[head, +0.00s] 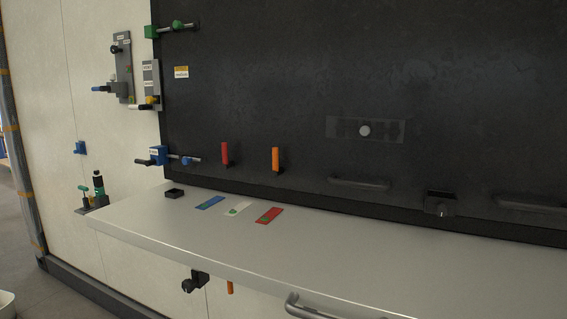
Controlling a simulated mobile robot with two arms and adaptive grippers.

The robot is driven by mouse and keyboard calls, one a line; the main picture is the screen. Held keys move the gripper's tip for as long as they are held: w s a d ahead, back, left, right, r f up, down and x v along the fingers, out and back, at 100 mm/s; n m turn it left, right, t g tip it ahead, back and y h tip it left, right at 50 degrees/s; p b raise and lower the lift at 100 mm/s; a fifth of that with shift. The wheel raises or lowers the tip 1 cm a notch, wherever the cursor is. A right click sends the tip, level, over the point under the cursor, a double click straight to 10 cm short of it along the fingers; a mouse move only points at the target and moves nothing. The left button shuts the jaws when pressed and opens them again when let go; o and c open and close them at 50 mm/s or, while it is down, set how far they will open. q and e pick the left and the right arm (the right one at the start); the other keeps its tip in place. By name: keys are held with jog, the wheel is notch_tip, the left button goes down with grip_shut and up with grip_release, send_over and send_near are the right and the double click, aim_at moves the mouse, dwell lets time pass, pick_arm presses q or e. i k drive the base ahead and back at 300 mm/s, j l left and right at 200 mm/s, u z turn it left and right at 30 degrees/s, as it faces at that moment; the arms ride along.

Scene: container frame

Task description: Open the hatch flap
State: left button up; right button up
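A large dark panel (300,90) fills the back wall and looks like the hatch flap, though I cannot be sure. It stands upright, and its lower edge is down behind the light grey shelf (400,250). Dark bar handles (360,183) and (530,204) sit low on it, with a black block (439,203) between them. A red handle (225,153) and an orange handle (276,159) point up near its lower left. A white round knob (364,131) sits on a dark plate. Neither gripper is in view.
Blue, white and red cards (268,215) and a small black tray (174,193) lie on the shelf. Several latches, including a green one (177,26) and a blue one (158,156), line the left edge. A metal handle (305,307) is at the shelf front.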

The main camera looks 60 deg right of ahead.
aim_at(476, 91)
jog(key=z, duration=1.75)
